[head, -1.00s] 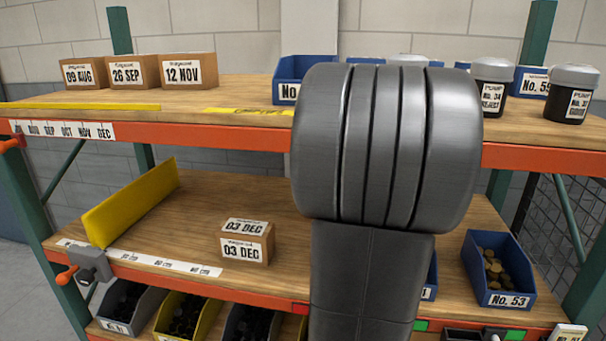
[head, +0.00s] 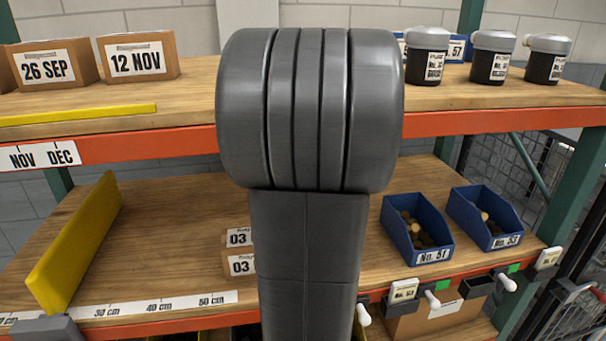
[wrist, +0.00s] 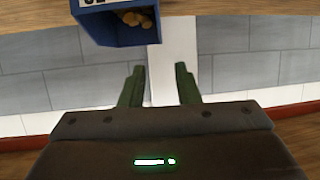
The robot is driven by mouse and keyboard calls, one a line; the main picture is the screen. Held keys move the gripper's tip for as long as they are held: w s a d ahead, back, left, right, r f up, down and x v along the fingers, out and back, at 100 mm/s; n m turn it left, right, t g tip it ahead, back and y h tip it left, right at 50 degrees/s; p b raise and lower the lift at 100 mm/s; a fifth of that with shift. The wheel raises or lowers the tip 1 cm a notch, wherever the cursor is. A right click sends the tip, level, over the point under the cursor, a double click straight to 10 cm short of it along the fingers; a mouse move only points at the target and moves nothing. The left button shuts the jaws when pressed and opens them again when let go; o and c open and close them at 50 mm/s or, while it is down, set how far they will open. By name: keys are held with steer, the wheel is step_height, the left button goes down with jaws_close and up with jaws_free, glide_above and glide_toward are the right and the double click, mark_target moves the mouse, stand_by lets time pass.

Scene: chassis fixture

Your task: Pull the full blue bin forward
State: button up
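Blue bin No. 51 (head: 417,229) and blue bin No. 53 (head: 483,220) stand side by side on the lower shelf, right of my arm, in the head view. Both hold brownish round pieces; how full they are is hard to judge. In the wrist view a blue bin (wrist: 122,34), cut off by the top edge, holds some brown pieces; its label is not fully readable. My gripper (wrist: 159,68) has two green fingers standing apart with nothing between them, below and right of that bin in the picture, not touching it. My arm hides the gripper in the head view.
Boxes (head: 140,60) and dark, grey-lidded jars (head: 490,58) stand on the upper shelf. An orange beam (head: 480,121) edges it.

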steer(key=b+x, duration=0.4)
steer(key=x, duration=1)
jaws_close()
